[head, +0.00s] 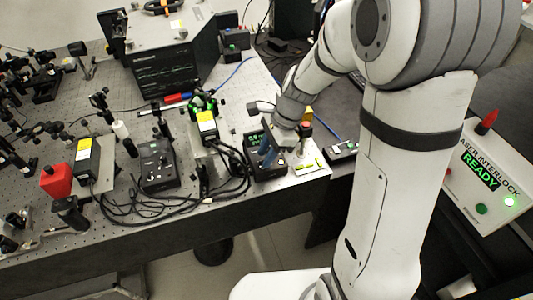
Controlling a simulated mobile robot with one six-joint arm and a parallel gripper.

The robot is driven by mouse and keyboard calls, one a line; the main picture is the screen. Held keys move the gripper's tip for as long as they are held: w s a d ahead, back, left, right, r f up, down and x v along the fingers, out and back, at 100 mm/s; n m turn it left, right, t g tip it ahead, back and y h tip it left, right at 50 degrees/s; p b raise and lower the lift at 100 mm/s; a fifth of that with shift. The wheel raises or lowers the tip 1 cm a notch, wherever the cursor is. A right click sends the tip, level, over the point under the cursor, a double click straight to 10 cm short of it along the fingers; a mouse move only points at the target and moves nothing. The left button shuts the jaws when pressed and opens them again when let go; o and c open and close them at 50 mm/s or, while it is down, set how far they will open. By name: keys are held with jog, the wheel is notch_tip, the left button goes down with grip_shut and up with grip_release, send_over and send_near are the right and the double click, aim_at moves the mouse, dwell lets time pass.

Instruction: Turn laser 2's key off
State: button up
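A black control box (256,171) with a small green-lit display stands near the bench's right front corner. My gripper (268,157) is pointed down at this box, its bluish fingers over or against the front panel. The fingers and wrist cover part of the panel, so I cannot see a key there. Whether the fingers are open, shut or touching a key is too small to tell. A second black control box (157,167) with knobs stands further left. I cannot read a label on either box to tell which is laser 2's.
Loose black cables (165,208) lie between the boxes. Yellow-labelled modules (207,122) and a red block (56,180) stand nearby. A red-topped post is close to my wrist. A white interlock panel (462,187) at right reads READY in green. A large instrument (165,65) stands behind.

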jog(key=shift+s+a+f, duration=0.1)
jog(key=shift+a+f, duration=0.05)
jog(key=shift+f, duration=0.4)
grip_shut()
